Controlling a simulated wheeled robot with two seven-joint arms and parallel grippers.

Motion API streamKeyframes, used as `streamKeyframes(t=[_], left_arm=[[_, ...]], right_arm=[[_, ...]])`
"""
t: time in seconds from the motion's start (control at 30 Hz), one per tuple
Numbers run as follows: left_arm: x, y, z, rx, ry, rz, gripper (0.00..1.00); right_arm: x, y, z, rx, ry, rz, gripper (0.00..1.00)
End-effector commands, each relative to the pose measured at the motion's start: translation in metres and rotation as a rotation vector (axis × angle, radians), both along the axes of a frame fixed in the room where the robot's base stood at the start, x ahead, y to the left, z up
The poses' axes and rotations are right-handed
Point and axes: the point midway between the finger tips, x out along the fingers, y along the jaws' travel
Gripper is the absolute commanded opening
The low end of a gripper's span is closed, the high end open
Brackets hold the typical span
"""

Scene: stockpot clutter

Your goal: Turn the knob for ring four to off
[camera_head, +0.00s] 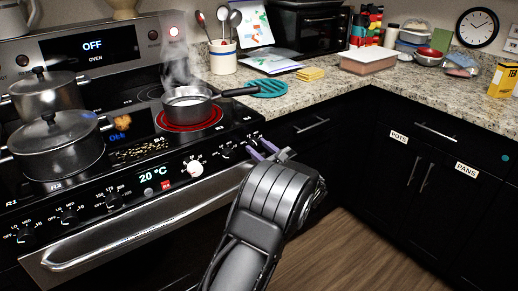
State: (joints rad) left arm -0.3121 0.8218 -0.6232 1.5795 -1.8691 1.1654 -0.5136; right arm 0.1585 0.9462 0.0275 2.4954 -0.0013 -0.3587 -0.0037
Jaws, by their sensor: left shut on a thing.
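My left gripper (258,149) is at the right end of the stove's front panel, its two purple fingers shut on a dark knob. The fingers largely hide this knob, so I cannot read its setting. Another dark knob (226,151) and a white knob (195,168) are to its left. My right gripper is not in view.
Two lidded pots (57,146) (45,94) stand on the left of the cooktop. The saucepan's handle points right over the counter, near a teal trivet (269,88). The oven handle (150,218) runs below the knobs. Dark cabinets (395,160) are at the right.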

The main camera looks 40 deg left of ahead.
Motion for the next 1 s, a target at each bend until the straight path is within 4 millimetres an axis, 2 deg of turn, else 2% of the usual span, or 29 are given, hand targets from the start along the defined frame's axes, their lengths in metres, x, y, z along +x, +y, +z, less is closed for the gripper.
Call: streamKeyframes(t=[0.27,0.47,0.67,1.0], left_arm=[[0.000,0.000,-0.001,-0.005,-0.017,-0.001,0.00],[0.000,-0.001,-0.003,-0.025,-0.080,-0.001,0.00],[0.000,0.000,-0.005,-0.060,-0.199,0.000,0.00],[0.000,-0.001,-0.008,-0.142,-0.474,-0.002,0.00]], right_arm=[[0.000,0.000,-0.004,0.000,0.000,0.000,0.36],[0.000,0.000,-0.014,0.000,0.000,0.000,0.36],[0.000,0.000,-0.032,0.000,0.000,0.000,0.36],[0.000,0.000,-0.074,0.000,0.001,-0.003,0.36]])
